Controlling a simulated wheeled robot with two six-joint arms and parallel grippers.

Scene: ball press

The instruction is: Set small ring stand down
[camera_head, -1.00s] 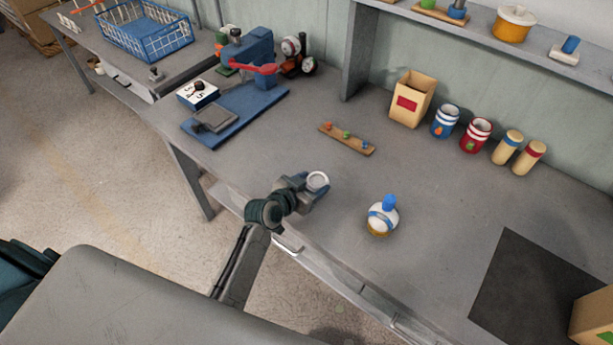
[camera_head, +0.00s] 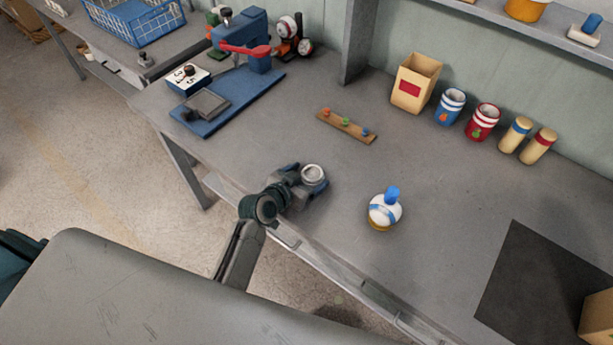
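The small ring stand (camera_head: 314,173) shows as a pale, round ring at the front part of the grey table. My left gripper (camera_head: 308,182) is right at it, with its dark jaws close against the ring's near side. The jaws and the ring overlap in this view, so I cannot tell whether they grip it or stand apart around it. The ring's lower part is hidden, and I cannot tell whether it touches the table. My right gripper is not in view.
A white round bottle with a blue top (camera_head: 384,209) stands to the right. A wooden strip with coloured pegs (camera_head: 346,125) lies behind. A blue-based press (camera_head: 230,105) is at the back left, a dark mat (camera_head: 540,290) at the right. The table between is clear.

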